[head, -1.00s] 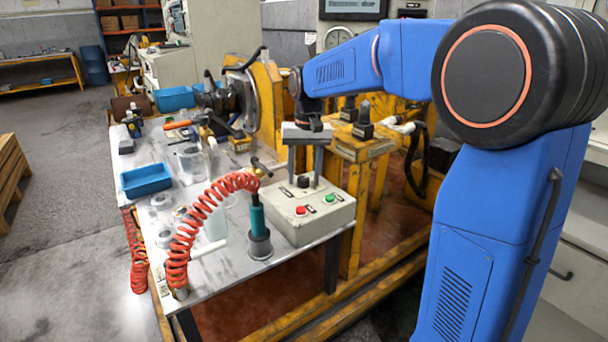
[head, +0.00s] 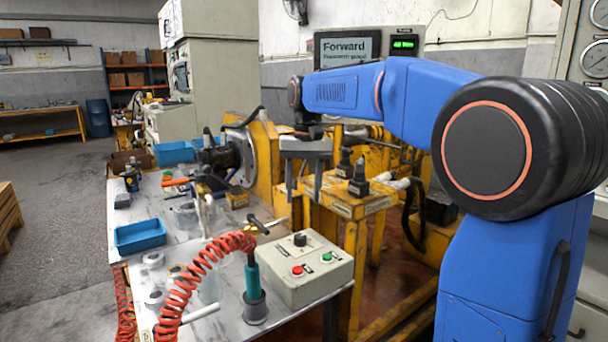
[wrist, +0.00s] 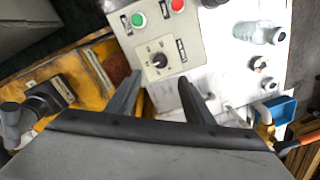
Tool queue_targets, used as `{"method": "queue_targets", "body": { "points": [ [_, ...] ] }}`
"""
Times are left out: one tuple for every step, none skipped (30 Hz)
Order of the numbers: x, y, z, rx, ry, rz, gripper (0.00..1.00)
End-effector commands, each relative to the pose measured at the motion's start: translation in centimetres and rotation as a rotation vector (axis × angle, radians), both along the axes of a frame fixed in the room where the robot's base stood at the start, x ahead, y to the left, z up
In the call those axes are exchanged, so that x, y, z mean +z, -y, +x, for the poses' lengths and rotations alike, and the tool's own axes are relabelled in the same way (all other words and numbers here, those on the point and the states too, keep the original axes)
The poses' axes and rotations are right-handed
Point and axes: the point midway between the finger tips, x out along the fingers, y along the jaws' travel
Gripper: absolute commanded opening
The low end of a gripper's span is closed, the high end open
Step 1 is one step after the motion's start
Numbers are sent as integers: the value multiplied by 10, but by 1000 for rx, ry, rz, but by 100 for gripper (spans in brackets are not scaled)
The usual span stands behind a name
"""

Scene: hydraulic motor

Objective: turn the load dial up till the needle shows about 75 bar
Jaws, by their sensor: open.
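The load dial, a black knob (head: 299,240), sits on top of a grey control box (head: 318,286) with a red and a green button. In the wrist view the dial (wrist: 159,60) faces me on a pale scale plate; its setting is too small to read. In the wrist view the fingertips lie either side of the dial. A round gauge (head: 595,60) is cut off at the right edge; its needle reading is not legible.
A teal tool on a coiled red hose (head: 252,282) stands beside the box. A blue tray (head: 140,236) and metal parts lie on the table. A screen reading "Forward" (head: 346,52) hangs behind my arm. The yellow frame (head: 352,207) stands right of the gripper.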

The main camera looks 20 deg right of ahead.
Motion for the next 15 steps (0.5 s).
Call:
{"method": "queue_targets", "body": {
  "points": [
    [10, 0, 1, 0, 3, 0, 47],
    [15, 1, 1, 0, 2, 1, 47],
    [21, 1, 0, 0, 2, 1, 47],
    [26, 1, 0, 0, 2, 1, 47],
    [30, 2, 0, 0, 2, 0, 47],
    [35, 2, 0, 0, 2, 1, 47],
    [38, 2, 0, 0, 2, 0, 47],
    [41, 2, 0, 0, 1, 0, 47],
    [44, 2, 0, 0, 1, 0, 47],
    [46, 2, 0, 0, 1, 0, 47],
    [48, 3, 0, 0, 1, 0, 47],
    [50, 3, 0, 0, 1, 0, 47],
    [51, 3, 0, 0, 1, 0, 47],
    [51, 3, 0, 0, 1, 0, 47],
    [52, 3, -1, 0, 0, 0, 47]
  ]
}}
